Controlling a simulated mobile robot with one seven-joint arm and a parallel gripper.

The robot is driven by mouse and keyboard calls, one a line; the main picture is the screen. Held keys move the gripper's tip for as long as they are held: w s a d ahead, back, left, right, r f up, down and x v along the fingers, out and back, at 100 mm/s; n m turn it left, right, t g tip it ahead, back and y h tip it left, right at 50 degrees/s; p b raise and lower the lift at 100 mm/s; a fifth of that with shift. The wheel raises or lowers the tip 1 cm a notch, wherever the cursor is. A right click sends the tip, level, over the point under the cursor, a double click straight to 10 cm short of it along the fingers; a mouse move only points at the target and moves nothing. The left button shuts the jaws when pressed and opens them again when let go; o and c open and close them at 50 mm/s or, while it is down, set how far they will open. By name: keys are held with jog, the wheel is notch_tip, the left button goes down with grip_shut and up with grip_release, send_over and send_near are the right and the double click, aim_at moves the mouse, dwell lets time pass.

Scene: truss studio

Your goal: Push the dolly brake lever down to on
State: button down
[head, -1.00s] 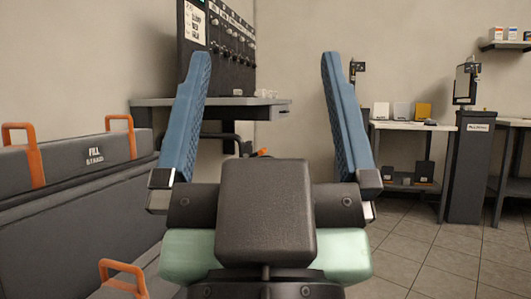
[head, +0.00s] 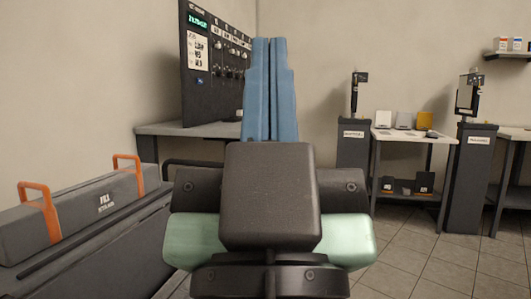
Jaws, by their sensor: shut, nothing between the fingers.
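My gripper (head: 269,45) stands upright in the middle of the head view. Its two blue fingers are pressed together with nothing between them. The dolly brake lever cannot be made out; my gripper and wrist cover the middle of the view. A dark bent tube (head: 185,163), perhaps a dolly handle, shows in part to the left of my wrist, in front of the grey table. I cannot tell whether my gripper touches anything behind it.
A long grey case (head: 85,215) with orange handles lies at the left. A grey table (head: 165,129) with an upright control panel (head: 205,85) stands behind. At the right are a dark pedestal (head: 352,165), a white-topped table (head: 420,137) and another pedestal (head: 470,180). Tiled floor at the lower right is clear.

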notch_tip(320, 180, up, 40)
jog(key=p, duration=3.7)
jog(key=shift+f, duration=0.1)
